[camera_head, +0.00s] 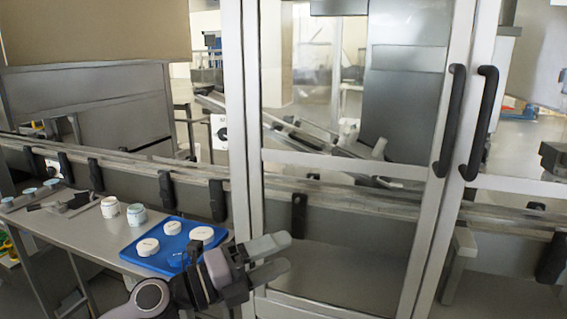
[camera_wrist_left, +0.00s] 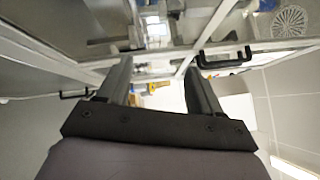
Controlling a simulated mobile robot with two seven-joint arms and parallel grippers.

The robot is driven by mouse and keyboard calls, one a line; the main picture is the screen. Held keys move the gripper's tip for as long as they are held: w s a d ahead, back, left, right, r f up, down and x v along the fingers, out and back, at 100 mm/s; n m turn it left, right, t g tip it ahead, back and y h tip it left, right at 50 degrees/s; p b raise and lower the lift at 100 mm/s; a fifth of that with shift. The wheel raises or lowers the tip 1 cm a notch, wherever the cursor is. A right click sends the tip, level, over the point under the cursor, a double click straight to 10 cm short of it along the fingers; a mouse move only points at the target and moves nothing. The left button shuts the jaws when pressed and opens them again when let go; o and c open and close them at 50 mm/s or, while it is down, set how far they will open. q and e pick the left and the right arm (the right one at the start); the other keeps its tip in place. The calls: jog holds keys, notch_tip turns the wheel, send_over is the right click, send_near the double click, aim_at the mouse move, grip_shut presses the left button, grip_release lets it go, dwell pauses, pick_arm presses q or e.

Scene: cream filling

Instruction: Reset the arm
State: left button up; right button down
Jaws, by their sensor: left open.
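My left gripper (camera_head: 280,257) is in front of the lower glass panel of the cabinet in the head view, to the right of the blue tray. Its two grey fingers point right and stand apart. In the left wrist view the fingers (camera_wrist_left: 160,95) are also spread with nothing between them. My left arm comes in from the bottom and hides the tray's near right corner. My right gripper does not show in either view.
A blue tray (camera_head: 136,251) with several white round lids (camera_head: 148,246) lies on a metal table (camera_head: 90,232). Two small jars (camera_head: 136,214) stand left of it. A glass-doored frame with black handles (camera_head: 481,120) fills the middle and right.

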pick_arm(q)
jog(key=s+a+f+n+t+y+p, duration=0.25)
jog(key=a+f+n+t+y, duration=0.3)
jog(key=n, duration=0.65)
jog(key=s+a+f+n+t+y+p, duration=0.2)
jog(key=s+a+f+n+y, duration=0.3)
jog(key=f+n, duration=0.5)
jog(key=s+a+f+n+g+y, duration=0.2)
jog(key=s+a+f+n, duration=0.2)
jog(key=s+f, duration=0.2)
jog(key=s+a+f+n+g+y+p, duration=0.1)
jog(key=s+a+f+n+g+y, duration=0.1)
jog(key=s, duration=0.6)
notch_tip(320, 180, down, 4)
jog(key=a+n+g, duration=0.1)
jog(key=a+n, duration=0.1)
jog(key=n, duration=0.1)
jog(key=shift+s+p, duration=0.25)
jog(key=shift+p, duration=0.05)
jog(key=shift+a+g+y, duration=0.1)
jog(key=shift+g+y, duration=0.15)
jog(key=c, duration=0.4)
